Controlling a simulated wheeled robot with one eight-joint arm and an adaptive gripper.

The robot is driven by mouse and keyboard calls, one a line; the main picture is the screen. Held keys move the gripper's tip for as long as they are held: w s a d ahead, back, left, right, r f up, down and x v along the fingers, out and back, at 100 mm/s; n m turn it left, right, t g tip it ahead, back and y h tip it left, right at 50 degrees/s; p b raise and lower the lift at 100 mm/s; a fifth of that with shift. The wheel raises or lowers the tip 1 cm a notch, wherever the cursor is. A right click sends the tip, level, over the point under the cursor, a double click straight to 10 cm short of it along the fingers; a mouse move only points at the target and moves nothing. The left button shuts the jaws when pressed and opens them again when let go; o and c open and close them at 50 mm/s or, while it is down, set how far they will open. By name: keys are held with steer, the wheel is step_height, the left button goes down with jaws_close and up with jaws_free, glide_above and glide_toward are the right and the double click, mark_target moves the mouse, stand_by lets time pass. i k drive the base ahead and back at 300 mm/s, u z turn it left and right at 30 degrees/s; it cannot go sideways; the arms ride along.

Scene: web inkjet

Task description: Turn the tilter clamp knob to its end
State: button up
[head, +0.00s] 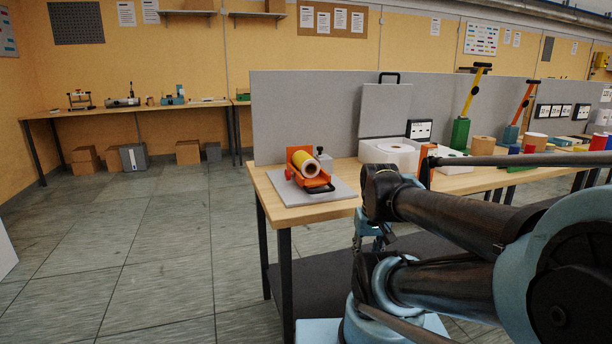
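The orange tilter (299,158) stands on a grey square board (331,199) at the left end of the near wooden table. A small grey block with a dark top (321,153) shows behind the roll; I cannot tell whether this is the clamp knob. My arm is folded at the right, and its wrist end is right of the tilter, well apart from it.
A grey panel (305,110) stands along the table's back. A white box-like unit (388,151) stands right of the tilter. Green, red and brown items crowd the table further right, partly behind my arm. The floor (160,260) left of the table is clear.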

mark_target(288, 174)
steer(key=z, duration=0.5)
steer(key=k, duration=1.25)
steer(key=u, duration=1.55)
steer(key=i, duration=1)
steer(key=z, duration=0.05)
